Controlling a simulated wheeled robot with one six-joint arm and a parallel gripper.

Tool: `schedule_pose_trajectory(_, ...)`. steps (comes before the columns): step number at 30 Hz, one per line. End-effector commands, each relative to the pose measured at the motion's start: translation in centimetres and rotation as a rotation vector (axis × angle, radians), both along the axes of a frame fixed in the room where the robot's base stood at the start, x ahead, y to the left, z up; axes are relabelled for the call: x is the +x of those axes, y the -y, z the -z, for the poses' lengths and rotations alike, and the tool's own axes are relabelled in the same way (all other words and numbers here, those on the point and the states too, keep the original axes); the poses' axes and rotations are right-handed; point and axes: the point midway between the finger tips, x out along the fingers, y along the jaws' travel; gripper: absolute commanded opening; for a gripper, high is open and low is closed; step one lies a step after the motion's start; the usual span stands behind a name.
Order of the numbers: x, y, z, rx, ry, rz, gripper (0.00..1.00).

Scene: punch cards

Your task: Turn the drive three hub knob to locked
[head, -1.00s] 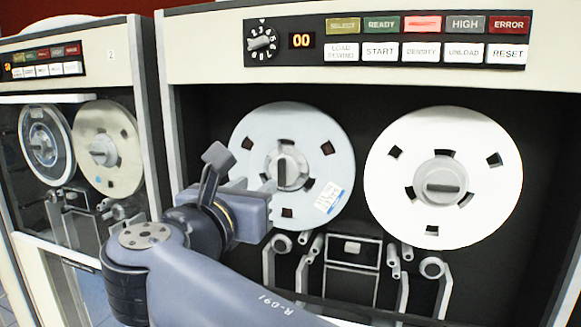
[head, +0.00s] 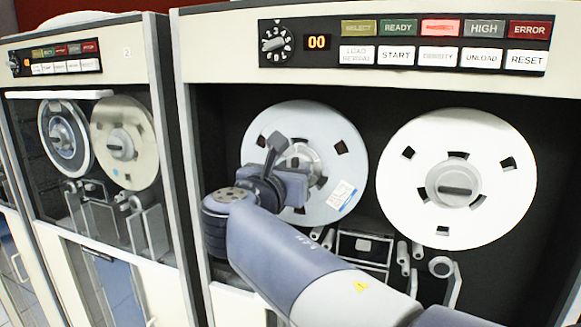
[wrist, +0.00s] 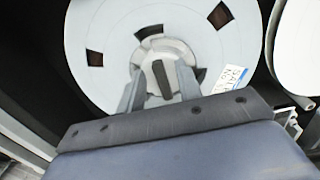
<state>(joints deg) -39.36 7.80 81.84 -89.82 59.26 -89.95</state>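The left reel (head: 262,130) of the near tape drive is pale grey, with a white and blue label at its lower right. Its hub knob (wrist: 160,77) is a dark grey bar, close to upright in the wrist view and leaning slightly. My gripper (wrist: 160,73) is open, with one finger on each side of the knob and a visible gap to it on both sides. In the head view my gripper (head: 298,168) is in front of the hub and hides most of the knob. I cannot tell how deep the fingers reach.
The right reel (head: 400,200) is white, and its hub bar (head: 458,190) lies level. A control panel (head: 400,45) with a dial (head: 276,44) and buttons is above. Tape guides (head: 362,245) stick out below the reels. A second drive (head: 85,20) marked 2 stands at left.

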Motion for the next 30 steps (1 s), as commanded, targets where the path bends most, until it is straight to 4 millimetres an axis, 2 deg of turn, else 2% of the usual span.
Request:
schedule_pose_trajectory(3, -0.02, -0.02, 0.02, 0.000, 0.000, 0.000, 0.34)
schedule_pose_trajectory(15, -0.03, -0.02, 0.02, 0.000, 0.000, 0.000, 0.01)
schedule_pose_trajectory(30, -0.06, 0.06, 0.20, 0.057, 0.019, 0.001, 0.00)
